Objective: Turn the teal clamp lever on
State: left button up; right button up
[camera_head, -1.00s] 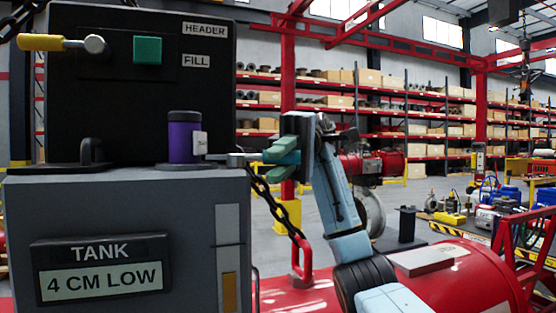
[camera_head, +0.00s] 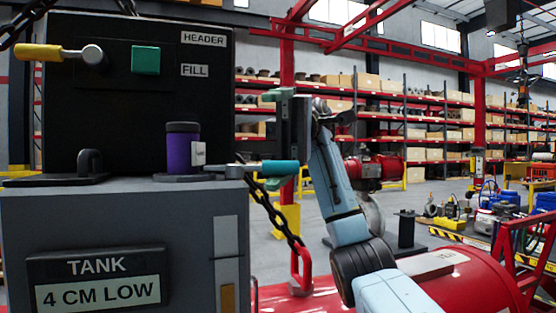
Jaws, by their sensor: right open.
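The teal clamp lever (camera_head: 280,167) sticks out to the right from a metal pivot at the right end of the grey cabinet's top. It lies roughly level. My right gripper (camera_head: 273,139) is open, its green fingers spread wide one above the other. The upper finger is well above the lever. The lower finger shows partly just below the lever, partly hidden by it. I cannot tell whether it touches the lever. My left gripper is not in view.
A purple canister (camera_head: 182,148) stands on the grey cabinet (camera_head: 195,215), before a black panel (camera_head: 105,120) with a yellow-handled lever (camera_head: 40,52) and a green square button (camera_head: 146,60). A chain (camera_head: 272,208) hangs below the teal lever to a red shackle (camera_head: 301,270). A red tank (camera_head: 470,285) lies at lower right.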

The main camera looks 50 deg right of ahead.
jog(key=r, duration=0.2)
jog(key=d+r+p, duration=0.1)
jog(key=r, duration=0.2)
jog(key=shift+s+d, duration=0.15)
jog(key=shift+s+r+y+p, duration=0.15)
jog(key=shift+r+y+p, duration=0.2)
jog(key=shift+r, duration=0.2)
jog(key=shift+m, duration=0.5)
jog(key=w+f, duration=0.1)
jog(key=f, duration=0.2)
jog(key=w+f, duration=0.1)
jog(key=shift+w+f, duration=0.25)
jog(key=shift+w, duration=0.05)
jog(key=shift+w+a+h+p, duration=0.2)
jog(key=shift+a+h+p, duration=0.35)
jog(key=shift+p, duration=0.35)
jog(key=shift+d+p, duration=0.1)
jog(key=shift+p, duration=0.2)
jog(key=shift+f, duration=0.1)
